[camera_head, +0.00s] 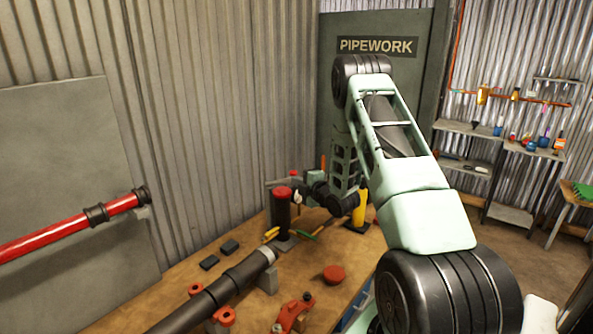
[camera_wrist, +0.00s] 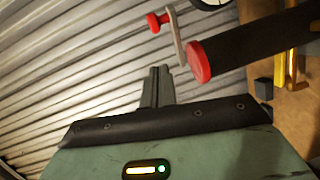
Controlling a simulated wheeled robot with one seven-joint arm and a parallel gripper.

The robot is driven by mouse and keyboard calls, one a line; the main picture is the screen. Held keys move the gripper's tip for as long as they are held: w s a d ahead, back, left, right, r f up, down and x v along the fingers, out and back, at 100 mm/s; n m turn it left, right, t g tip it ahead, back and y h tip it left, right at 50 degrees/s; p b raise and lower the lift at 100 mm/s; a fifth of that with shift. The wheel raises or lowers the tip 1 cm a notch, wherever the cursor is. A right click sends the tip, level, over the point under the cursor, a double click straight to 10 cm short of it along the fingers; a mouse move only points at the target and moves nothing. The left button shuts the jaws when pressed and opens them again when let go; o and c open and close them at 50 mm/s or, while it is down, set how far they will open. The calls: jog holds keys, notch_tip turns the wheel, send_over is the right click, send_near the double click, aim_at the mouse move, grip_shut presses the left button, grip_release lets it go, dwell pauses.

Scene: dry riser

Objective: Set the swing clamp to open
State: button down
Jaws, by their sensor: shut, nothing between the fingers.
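A dark upright cylinder with a red top (camera_head: 283,205) stands on the bench; I take it to be the swing clamp. In the wrist view its dark body (camera_wrist: 258,48) runs in from the right, with a red cap at its end. A grey arm (camera_wrist: 174,38) with a red knob (camera_wrist: 158,22) shows beside the cap; whether it is joined to the cylinder is unclear. My gripper (camera_wrist: 157,72) is shut and empty, its fingertips a little apart from the red cap in the picture.
A dark pipe (camera_head: 225,290) lies along the bench front, with red clamp pieces (camera_head: 295,312) and a red disc (camera_head: 334,273) nearby. Two dark blocks (camera_head: 220,254) lie left. A yellow cylinder (camera_head: 360,206) stands right. The corrugated wall (camera_head: 235,120) rises close behind the bench.

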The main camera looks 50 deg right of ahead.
aim_at(295, 172)
jog(key=shift+w+d+f+p, duration=0.25)
jog(key=shift+w+d+p, duration=0.5)
jog(key=shift+w+d, duration=0.25)
jog(key=shift+w+d+f+p, duration=0.25)
jog(key=shift+w+d+p, duration=0.55)
jog(key=shift+w, duration=0.2)
jog(key=shift+w+d+f+b, duration=0.15)
jog(key=shift+d+b, duration=0.15)
jog(key=shift+b, duration=0.65)
jog(key=shift+w+d+f+b, duration=0.1)
jog(key=shift+w+d+b, duration=0.2)
jog(key=shift+b, duration=0.8)
jog(key=d+b, duration=0.1)
jog(key=b, duration=0.2)
jog(key=shift+w+f, duration=0.1)
jog(key=shift+w, duration=0.3)
jog(key=w+d+b, duration=0.1)
jog(key=b, duration=0.3)
jog(key=shift+w, duration=0.35)
jog(key=shift+w+d+r+b, duration=0.25)
jog(key=shift+w+r+b, duration=0.1)
jog(key=shift+b, duration=0.25)
